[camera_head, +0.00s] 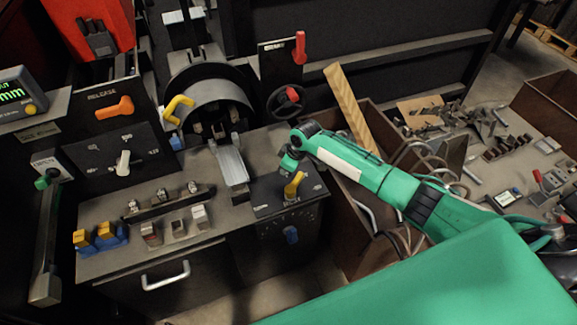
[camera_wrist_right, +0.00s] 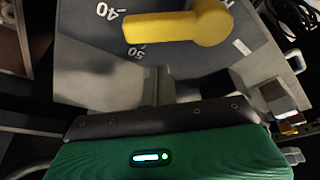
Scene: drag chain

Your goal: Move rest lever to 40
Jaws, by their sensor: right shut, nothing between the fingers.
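The rest lever is a yellow handle (camera_head: 293,186) on a dark plate at the front right of the bench. In the right wrist view the yellow lever (camera_wrist_right: 178,27) spans the upper part, its round hub at right and its free end at left. The free end lies close to the "40" mark (camera_wrist_right: 111,10), with the "50" mark (camera_wrist_right: 134,53) just below it. My right gripper (camera_head: 286,166) is just above and behind the lever in the head view. Its fingers (camera_wrist_right: 158,82) are shut, empty and appear apart from the lever. My left gripper is not visible.
A blue knob (camera_head: 291,235) is on the front panel below the lever. A black handwheel (camera_head: 287,101) and red lever (camera_head: 300,48) stand behind. A brown crate (camera_head: 352,228) with cables and a wooden plank (camera_head: 351,106) are to the right.

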